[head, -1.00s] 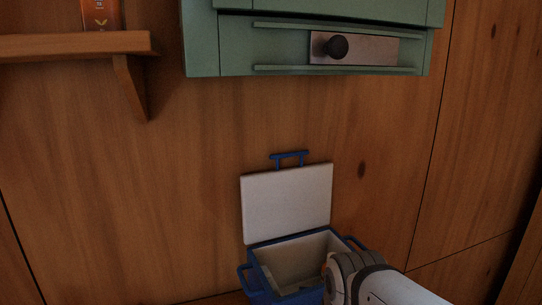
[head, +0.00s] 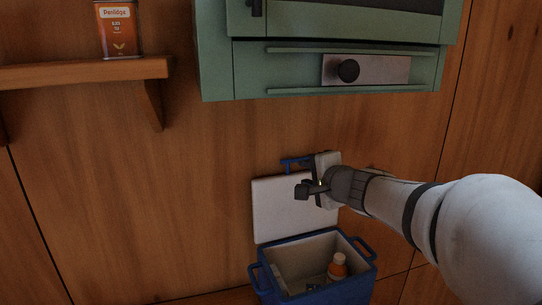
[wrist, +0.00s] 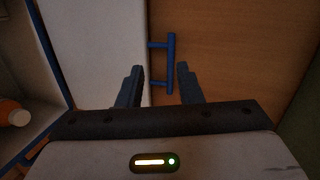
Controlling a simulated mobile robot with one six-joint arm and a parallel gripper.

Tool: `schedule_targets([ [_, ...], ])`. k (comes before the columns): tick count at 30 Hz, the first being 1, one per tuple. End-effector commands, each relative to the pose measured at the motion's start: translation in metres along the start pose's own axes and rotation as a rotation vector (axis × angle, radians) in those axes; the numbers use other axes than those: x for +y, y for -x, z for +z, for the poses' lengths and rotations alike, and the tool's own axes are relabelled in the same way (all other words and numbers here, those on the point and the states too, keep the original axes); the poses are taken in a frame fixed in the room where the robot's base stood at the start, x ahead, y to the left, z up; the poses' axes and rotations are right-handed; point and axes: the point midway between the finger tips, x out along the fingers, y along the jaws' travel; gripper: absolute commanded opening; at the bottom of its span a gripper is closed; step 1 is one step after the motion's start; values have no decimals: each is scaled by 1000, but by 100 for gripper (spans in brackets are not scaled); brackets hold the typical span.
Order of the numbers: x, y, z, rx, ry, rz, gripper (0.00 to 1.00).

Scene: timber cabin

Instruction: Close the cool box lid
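The blue cool box (head: 318,292) stands low against the timber wall. Its white lid (head: 280,214) is open and upright, with a blue handle (head: 290,163) on its top edge. My gripper (head: 308,190) is in front of the lid's upper part, just below the handle in the head view, and partly hides the lid. In the wrist view my gripper (wrist: 158,84) is open, with its two dark fingers apart on either side of the blue handle's line (wrist: 170,62). The handle lies beyond the fingertips, and nothing is gripped. The white lid (wrist: 95,50) fills the left there.
An orange bottle (head: 338,266) with a pale cap is inside the cool box. A green cabinet (head: 330,70) hangs above on the wall. A wooden shelf (head: 80,71) with an orange tin (head: 118,30) is at the upper left. The wall left of the box is bare.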

Motion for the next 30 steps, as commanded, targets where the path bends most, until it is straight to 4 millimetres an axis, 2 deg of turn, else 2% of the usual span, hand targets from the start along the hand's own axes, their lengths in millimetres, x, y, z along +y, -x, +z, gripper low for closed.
schedule_targets([
  [3, -10, -2, -14, 43, -57, -26, 32],
  [8, -12, -12, -20, 57, -80, -34, 32],
  [21, -15, -71, -23, 56, -79, -34, 32],
  [30, -14, -81, -24, 59, -79, -35, 32],
])
